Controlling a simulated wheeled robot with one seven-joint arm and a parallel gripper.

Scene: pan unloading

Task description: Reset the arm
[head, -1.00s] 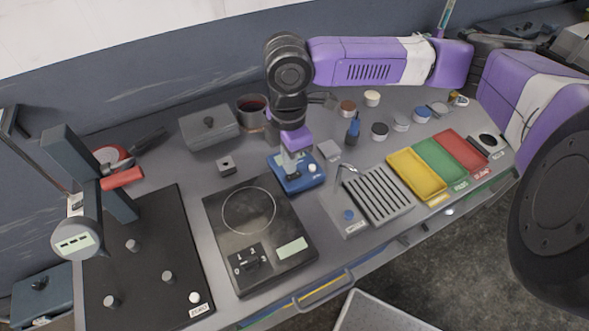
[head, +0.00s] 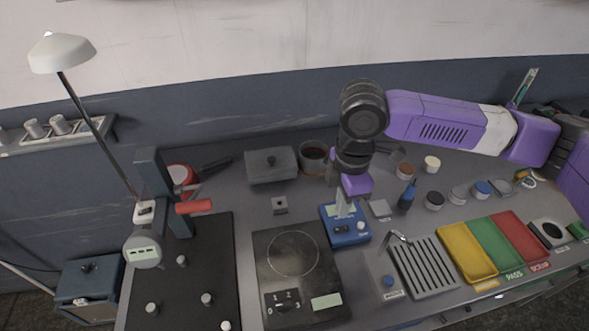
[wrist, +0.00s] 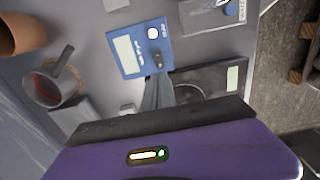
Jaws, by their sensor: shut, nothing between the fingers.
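My arm is bent over the workbench, with its wrist above the back middle of the bench. My gripper (head: 345,204) points down just over the back part of a blue device (head: 351,239). Its fingers are together and empty. In the wrist view the shut fingers (wrist: 158,92) reach toward the lower edge of the same blue device (wrist: 128,64), which has a pale display and a white knob. I cannot tell whether the fingertips touch it.
A black hot plate (head: 292,254) lies in front, left of the device. A slotted grey rack (head: 424,267) and yellow (head: 465,252), green and red trays stand right. A lidded grey box (head: 271,165) and a dark pot (head: 315,157) are behind. A gauge stand (head: 166,195) rises left.

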